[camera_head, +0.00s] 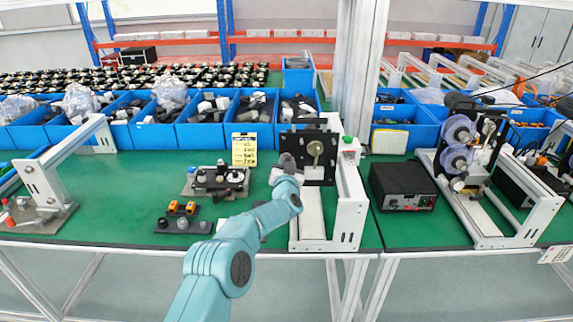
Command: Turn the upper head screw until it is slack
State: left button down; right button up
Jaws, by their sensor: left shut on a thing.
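The coder head is a black plate (328,143) with a round brass-coloured part (315,148), mounted on a white frame (349,205) in the middle of the bench. My left arm reaches up from the bottom, and my left gripper (288,161) is at the left edge of the black plate. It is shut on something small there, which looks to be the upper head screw. The screw itself is hidden by the fingers, so its turn and tightness cannot be seen. My right gripper is not in view.
A yellow notice (244,149) stands left of the gripper, behind small black fixtures (217,180). A black power box (402,186) and another coder with reels (457,160) stand to the right. Blue bins (210,127) line the back.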

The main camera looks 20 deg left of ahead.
pick_arm(q)
jog(key=n+b, duration=0.6)
jog(key=n, duration=0.2)
jog(key=shift+r+b, duration=0.1)
jog(key=shift+b, duration=0.25)
jog(key=c, duration=1.1)
grip_release()
jog(key=shift+s, duration=0.1)
